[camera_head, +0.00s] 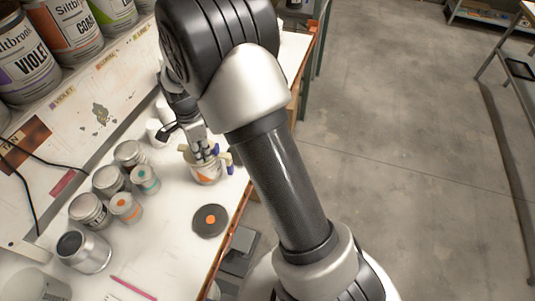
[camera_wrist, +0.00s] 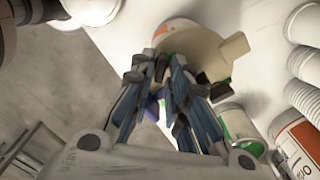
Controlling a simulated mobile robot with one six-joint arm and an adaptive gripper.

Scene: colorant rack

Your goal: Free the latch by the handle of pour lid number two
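A tan pour lid (camera_wrist: 200,45) sits on a can with an orange mark (camera_head: 205,177) near the table's front edge. In the wrist view a stubby tan handle (camera_wrist: 236,46) sticks out from its rim. Small blue-purple pieces (camera_head: 239,170) show beside the lid; one of them also shows behind my fingers in the wrist view. My gripper (camera_head: 206,155) is right at the lid. In the wrist view my gripper (camera_wrist: 154,66) has its fingertips close together over the lid's near edge. Whether they touch or hold anything is hidden. No number on the lid is readable, and the latch is not clearly visible.
Several small cans, one with a teal dot (camera_head: 145,179) and one with an orange dot (camera_head: 125,207), stand left of the lidded can. A dark round disc with an orange centre (camera_head: 210,220) lies in front. Large paint cans (camera_head: 67,29) line the shelf behind.

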